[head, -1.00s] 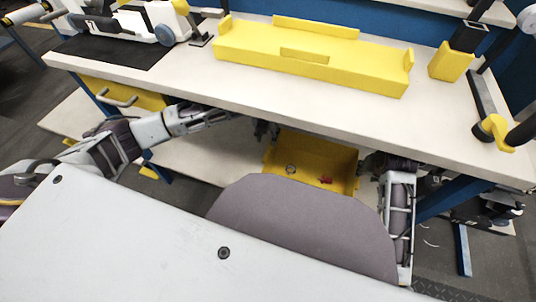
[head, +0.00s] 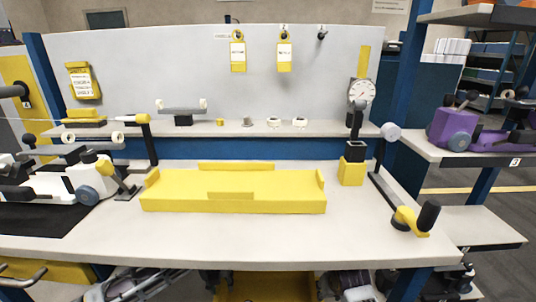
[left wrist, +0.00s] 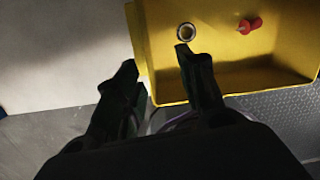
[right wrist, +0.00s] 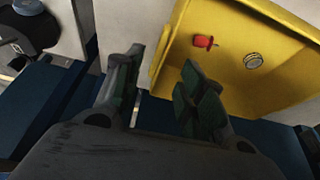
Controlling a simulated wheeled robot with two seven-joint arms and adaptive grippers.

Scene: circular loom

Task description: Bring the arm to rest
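My left gripper (left wrist: 155,60) is open and empty in the left wrist view, its two dark fingers apart at the near edge of a yellow bin (left wrist: 215,84). My right gripper (right wrist: 163,60) is also open and empty, its fingers apart near the same bin (right wrist: 222,72) in the right wrist view. In the head view both arms show only in part along the bottom edge, below the bench top, and the fingers cannot be made out.
The bin holds a red part (left wrist: 249,25) and a metal ring (left wrist: 185,32). Above is the white workbench (head: 250,240) with a yellow fixture (head: 235,190), a dial gauge (head: 361,92) and a black-handled crank (head: 412,216). The bench's front strip is clear.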

